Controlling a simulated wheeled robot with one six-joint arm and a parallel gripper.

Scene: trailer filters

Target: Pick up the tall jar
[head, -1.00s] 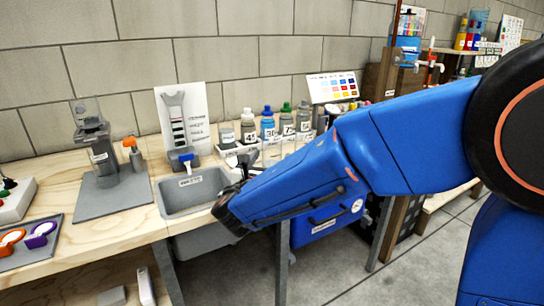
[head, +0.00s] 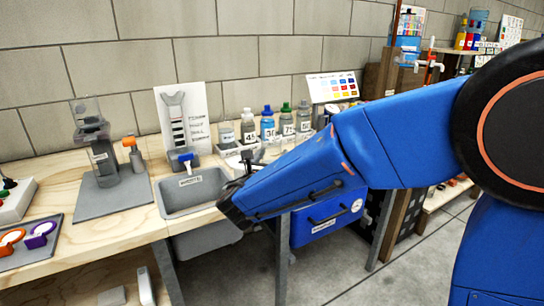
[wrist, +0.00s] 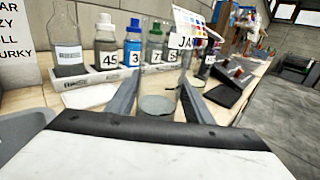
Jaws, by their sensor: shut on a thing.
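The tall jar (wrist: 160,82) is a clear glass cylinder with a greyish bottom, upright in the middle of the wrist view. My gripper (wrist: 160,95) has one dark finger on each side of it and is shut on it. I cannot tell whether its base touches the bench. In the head view my gripper (head: 252,160) is over the bench, just right of the grey sink, and the jar is hard to make out behind it.
A white rack (wrist: 95,88) of numbered bottles stands behind the jar, close to my gripper. The grey sink (head: 190,192) is to the left. A colour chart (head: 332,87) leans at the back. A dark tray (wrist: 232,88) lies to the right.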

